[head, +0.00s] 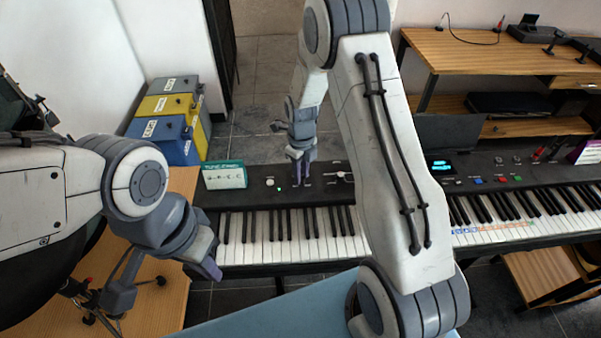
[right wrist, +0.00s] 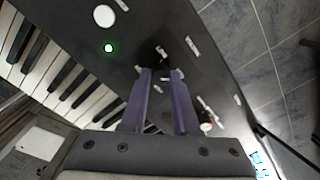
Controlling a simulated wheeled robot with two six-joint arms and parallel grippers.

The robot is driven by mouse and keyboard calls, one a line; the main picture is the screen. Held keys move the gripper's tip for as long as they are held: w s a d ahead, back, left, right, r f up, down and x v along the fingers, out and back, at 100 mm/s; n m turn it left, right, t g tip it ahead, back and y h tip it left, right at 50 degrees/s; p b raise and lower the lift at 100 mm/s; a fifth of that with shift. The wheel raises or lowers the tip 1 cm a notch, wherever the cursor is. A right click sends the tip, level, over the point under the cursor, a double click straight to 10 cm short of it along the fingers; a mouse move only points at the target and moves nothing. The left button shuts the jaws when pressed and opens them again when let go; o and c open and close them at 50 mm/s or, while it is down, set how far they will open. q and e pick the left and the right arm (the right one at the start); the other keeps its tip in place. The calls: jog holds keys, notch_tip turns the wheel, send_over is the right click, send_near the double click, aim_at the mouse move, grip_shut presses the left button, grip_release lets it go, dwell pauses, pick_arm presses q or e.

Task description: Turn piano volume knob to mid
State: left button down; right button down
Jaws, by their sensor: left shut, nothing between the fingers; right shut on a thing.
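The piano (head: 240,196) is a black keyboard with a dark control panel behind its keys. The volume knob (right wrist: 160,57) is a small dark knob on that panel, seen in the right wrist view beyond my fingertips; in the head view my gripper covers it. My right gripper (head: 302,182) points down at the panel, right of a lit green light. In the right wrist view my right gripper (right wrist: 161,72) has its purple fingers on either side of the knob, shut on it. The knob's pointer is not readable. My left gripper (head: 209,268) is shut and empty, near the piano's front left corner.
A white round button (right wrist: 104,15) lies near the green light. A second keyboard (head: 505,205) stands at right, below a wooden desk (head: 480,52). Coloured boxes (head: 170,115) stand back left.

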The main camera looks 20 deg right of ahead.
jog(key=shift+w+r, duration=0.15)
jog(key=shift+w, duration=0.1)
jog(key=c, duration=0.8)
grip_release()
jog(key=shift+c, duration=0.2)
jog(key=shift+o, duration=0.9)
jog(key=shift+s, duration=0.1)
notch_tip(320, 180, up, 10)
jog(key=b, duration=0.1)
jog(key=shift+r, duration=0.2)
